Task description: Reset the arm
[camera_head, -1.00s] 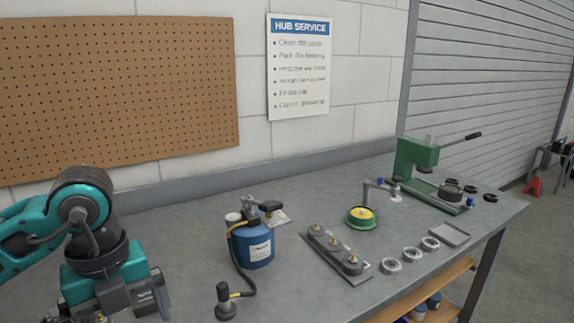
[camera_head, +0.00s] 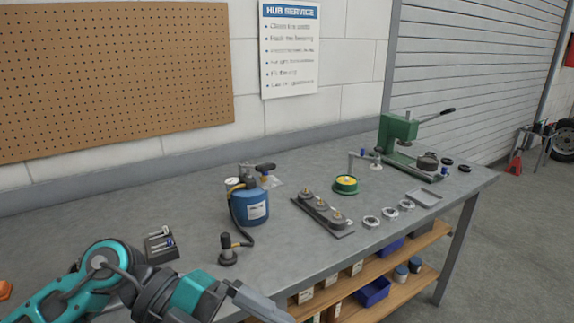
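My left arm, teal and dark grey, comes in from the lower left in the head view. My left gripper (camera_head: 262,304) is low, at the bottom edge of the picture, in front of the bench's near edge. Its grey finger part points right and slightly down. I see no object in it, but its tips are partly cut off and I cannot tell whether it is open. My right arm and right gripper are not in view.
The grey workbench (camera_head: 105,228) carries a blue canister (camera_head: 250,208), a black nozzle (camera_head: 229,250), a small black holder (camera_head: 161,246), a hub rack (camera_head: 323,216), bearing rings (camera_head: 389,214) and a green press (camera_head: 398,140). A wooden shelf (camera_head: 335,282) with bins is below.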

